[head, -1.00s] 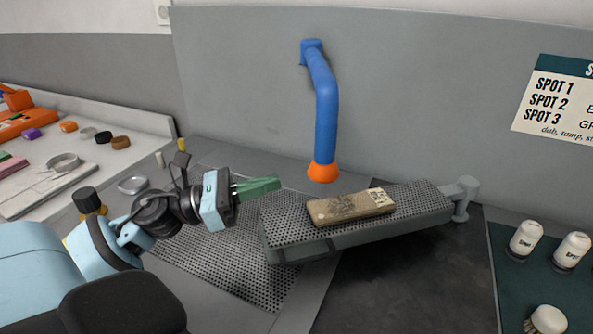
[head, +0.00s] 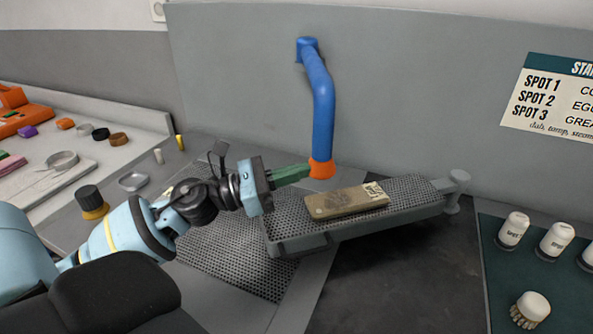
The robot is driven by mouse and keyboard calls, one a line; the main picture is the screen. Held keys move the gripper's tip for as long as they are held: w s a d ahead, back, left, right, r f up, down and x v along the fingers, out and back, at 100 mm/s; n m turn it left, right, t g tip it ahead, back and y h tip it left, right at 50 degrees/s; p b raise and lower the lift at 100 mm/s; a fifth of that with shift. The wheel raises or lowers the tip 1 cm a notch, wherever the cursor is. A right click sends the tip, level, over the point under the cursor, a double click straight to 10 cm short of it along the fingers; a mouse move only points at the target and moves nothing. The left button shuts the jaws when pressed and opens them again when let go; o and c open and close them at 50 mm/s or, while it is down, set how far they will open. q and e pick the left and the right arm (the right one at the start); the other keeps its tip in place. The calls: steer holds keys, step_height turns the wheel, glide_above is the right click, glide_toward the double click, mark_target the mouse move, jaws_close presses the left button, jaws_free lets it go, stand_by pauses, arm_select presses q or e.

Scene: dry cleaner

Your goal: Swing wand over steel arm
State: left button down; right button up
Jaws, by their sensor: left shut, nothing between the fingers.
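The wand (head: 322,105) is a blue bent tube hanging from a mount on the grey back wall. Its orange nozzle (head: 321,169) is at the lower end, above the back edge of the steel arm. The steel arm (head: 405,205) is a grey perforated board, joined to a post at its right end. A tan labelled block (head: 345,201) lies on it. My left gripper (head: 305,170) is shut, its green fingers pointing right with their tips at or very close to the nozzle's left side; I cannot tell if they touch. My right gripper is not in view.
White spot bottles (head: 513,229) and a brush (head: 530,308) stand on a dark green mat at the right. A side counter (head: 110,185) with small coloured items is at the left. A perforated panel (head: 235,255) lies below the steel arm's left end.

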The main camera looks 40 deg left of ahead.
mark_target(318, 173)
arm_select(q)
steer(key=shift+w+d+r, duration=0.1)
steer(key=shift+w+d, duration=0.2)
steer(key=shift+d, duration=0.15)
steer(key=shift+w+d+p, duration=0.15)
steer(key=shift+w+d, duration=0.3)
steer(key=shift+d, duration=0.15)
steer(key=shift+w+d+p, duration=0.15)
steer(key=shift+w+d, duration=0.25)
steer(key=shift+d, duration=0.2)
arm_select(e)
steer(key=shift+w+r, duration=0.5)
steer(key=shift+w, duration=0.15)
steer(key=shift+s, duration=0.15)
